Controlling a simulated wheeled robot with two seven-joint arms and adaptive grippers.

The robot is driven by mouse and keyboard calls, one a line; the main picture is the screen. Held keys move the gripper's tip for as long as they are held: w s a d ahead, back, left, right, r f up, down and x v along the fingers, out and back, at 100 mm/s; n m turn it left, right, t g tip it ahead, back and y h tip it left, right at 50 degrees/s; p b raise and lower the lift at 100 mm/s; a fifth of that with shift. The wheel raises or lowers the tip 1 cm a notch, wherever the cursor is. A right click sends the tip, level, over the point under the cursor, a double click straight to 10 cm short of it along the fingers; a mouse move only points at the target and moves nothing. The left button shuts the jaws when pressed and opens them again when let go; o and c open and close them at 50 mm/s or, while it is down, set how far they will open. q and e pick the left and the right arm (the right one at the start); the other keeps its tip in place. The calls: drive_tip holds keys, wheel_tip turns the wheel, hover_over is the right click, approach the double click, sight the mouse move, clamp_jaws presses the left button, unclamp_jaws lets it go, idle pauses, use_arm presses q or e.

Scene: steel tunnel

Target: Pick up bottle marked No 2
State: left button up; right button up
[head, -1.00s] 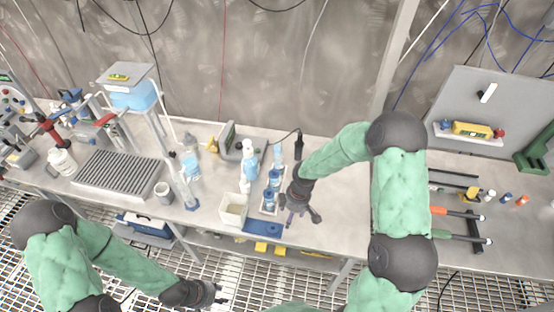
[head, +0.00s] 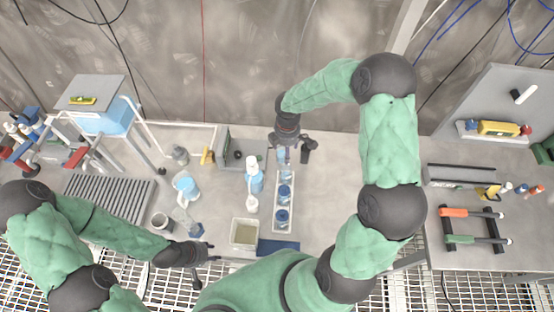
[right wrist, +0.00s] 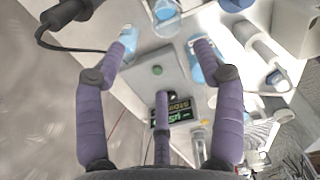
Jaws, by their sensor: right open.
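A narrow white rack (head: 275,230) stands on the bench with small blue-capped bottles in a row. The near bottle (head: 282,219) and the middle bottle (head: 284,193) are clear of my gripper. A third blue bottle (head: 281,156) at the far end is partly hidden by my right gripper (head: 295,155). I cannot read numbers on them. My right gripper is open above the rack's far end. In the right wrist view, its purple fingers (right wrist: 160,75) are spread, with a blue-and-white bottle (right wrist: 127,40) by the left fingertip. My left gripper (head: 208,252) is low at the bench's front edge; its jaws are unclear.
A wash bottle (head: 254,177) stands left of the rack, beside a grey instrument (head: 240,152). A cream open box (head: 245,233) and blue pad (head: 278,247) lie near the front edge. Bare bench lies right of the rack.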

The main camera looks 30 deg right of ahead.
hover_over(286, 167)
wheel_tip(286, 167, down, 5)
drive_tip(key=shift+s+a+f+b, duration=0.15)
drive_tip(key=shift+s+f, duration=0.1)
drive_tip(key=shift+f, duration=0.65)
drive_tip(key=shift+s+a+f+b, duration=0.15)
drive_tip(key=shift+s+f, duration=0.1)
drive_tip(key=shift+f, duration=0.7)
drive_tip(key=shift+s+a+f+b, duration=0.15)
drive_tip(key=shift+s+f, duration=0.1)
drive_tip(key=shift+f, duration=0.65)
clamp_jaws()
